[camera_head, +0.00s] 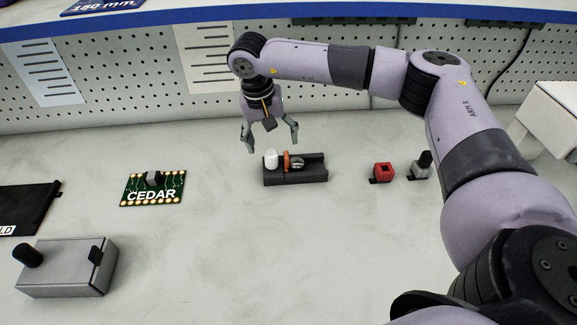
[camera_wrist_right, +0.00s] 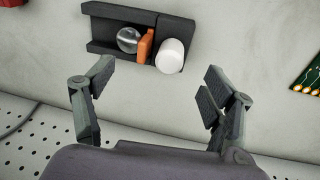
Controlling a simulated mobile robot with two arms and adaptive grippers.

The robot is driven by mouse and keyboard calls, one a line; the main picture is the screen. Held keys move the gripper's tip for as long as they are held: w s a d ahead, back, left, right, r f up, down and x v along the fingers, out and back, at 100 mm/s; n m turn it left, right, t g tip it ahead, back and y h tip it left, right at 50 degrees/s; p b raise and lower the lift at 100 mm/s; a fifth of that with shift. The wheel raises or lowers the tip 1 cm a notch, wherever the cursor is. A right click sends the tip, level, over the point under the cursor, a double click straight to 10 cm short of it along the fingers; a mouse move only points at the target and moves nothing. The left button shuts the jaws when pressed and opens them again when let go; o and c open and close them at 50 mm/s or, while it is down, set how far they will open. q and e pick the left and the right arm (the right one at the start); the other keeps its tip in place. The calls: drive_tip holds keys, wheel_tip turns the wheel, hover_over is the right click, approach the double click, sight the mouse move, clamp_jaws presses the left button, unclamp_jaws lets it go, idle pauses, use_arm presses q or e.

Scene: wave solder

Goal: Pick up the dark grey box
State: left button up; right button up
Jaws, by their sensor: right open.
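A dark grey open box (camera_head: 303,178) stands on the bench near the middle. It holds a white cylinder (camera_head: 271,159), an upright orange piece (camera_head: 286,161) and a clear or silvery ball (camera_head: 297,163). My right gripper (camera_head: 271,143) is open and empty, above and just behind the box, fingers pointing down. In the right wrist view the open fingers (camera_wrist_right: 158,72) have the box (camera_wrist_right: 176,26) ahead of their tips, with the white cylinder nearest the right finger. I see no contact with the box. My left gripper is out of view.
A green CEDAR circuit board (camera_head: 140,198) lies to the left. A light grey box (camera_head: 65,270) and a black panel (camera_head: 25,210) are farther left. A red block (camera_head: 383,171) and a grey part with a black knob (camera_head: 419,168) stand to the right.

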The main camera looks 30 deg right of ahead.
sight(275, 151)
drive_tip(key=shift+w+d+f+p, duration=0.1)
drive_tip(key=shift+d+f+p, duration=0.15)
drive_tip(key=shift+f, duration=0.9)
drive_tip(key=shift+w+d+f+p, duration=0.1)
drive_tip(key=shift+d+f+p, duration=0.1)
drive_tip(key=shift+f, duration=0.95)
drive_tip(key=shift+w+d+f+p, duration=0.1)
drive_tip(key=shift+d+f+p, duration=0.15)
drive_tip(key=shift+f, duration=0.9)
drive_tip(key=shift+a, duration=0.1)
drive_tip(key=shift+c, duration=0.2)
